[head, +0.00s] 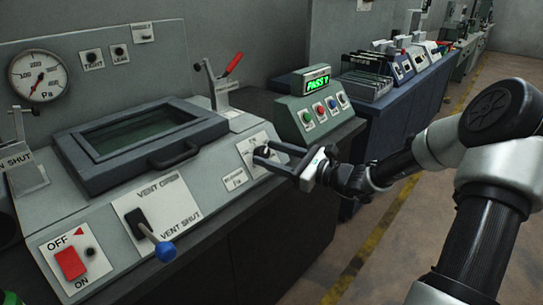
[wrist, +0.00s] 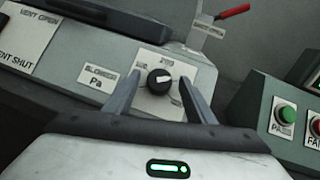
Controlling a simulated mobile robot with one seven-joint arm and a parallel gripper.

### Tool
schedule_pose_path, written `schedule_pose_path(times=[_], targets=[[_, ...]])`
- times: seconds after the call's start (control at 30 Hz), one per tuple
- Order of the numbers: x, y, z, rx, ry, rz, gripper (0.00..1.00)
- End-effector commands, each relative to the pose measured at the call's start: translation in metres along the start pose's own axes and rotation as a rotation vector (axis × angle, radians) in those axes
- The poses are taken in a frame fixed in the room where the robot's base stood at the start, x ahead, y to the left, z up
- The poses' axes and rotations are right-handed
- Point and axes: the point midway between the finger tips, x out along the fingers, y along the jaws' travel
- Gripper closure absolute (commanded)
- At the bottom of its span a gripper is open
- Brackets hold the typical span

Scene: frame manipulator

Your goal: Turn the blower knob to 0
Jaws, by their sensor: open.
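The blower knob (wrist: 159,80) is a round black dial with a pale pointer mark, on a white plate with small markings too blurred to read fully. A label reading "BLOWER Pa" (wrist: 98,76) sits to its left. The pointer aims to the right and slightly up in the wrist view. My gripper (wrist: 157,88) is open, with one finger on each side of the knob and visible gaps to it. In the head view my gripper (head: 266,153) reaches the panel's right end, and its fingers partly hide the knob.
A lidded window with a handle (head: 172,153), a blue-tipped vent lever (head: 165,251) and a red switch (head: 70,263) are on the same panel. A red-handled clamp (head: 233,65) stands behind. A button box reading "PASS?" (head: 318,108) is to the right.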

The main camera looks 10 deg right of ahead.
Motion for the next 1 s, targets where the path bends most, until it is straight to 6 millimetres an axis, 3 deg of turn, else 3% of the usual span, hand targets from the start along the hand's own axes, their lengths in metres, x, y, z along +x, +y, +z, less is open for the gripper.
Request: schedule_pose_path(times=[0.1,0.33,0.67,1.0], targets=[[-0.0002,0.0,0.0001,0.0,0.0,0.0,0.51],[-0.0005,0.0,-0.0001,0.0,0.0,0.0,0.9],[-0.0004,-0.0008,0.0008,-0.034,0.003,0.027,0.91],[0.0004,-0.0047,0.0028,-0.216,0.013,0.168,0.91]])
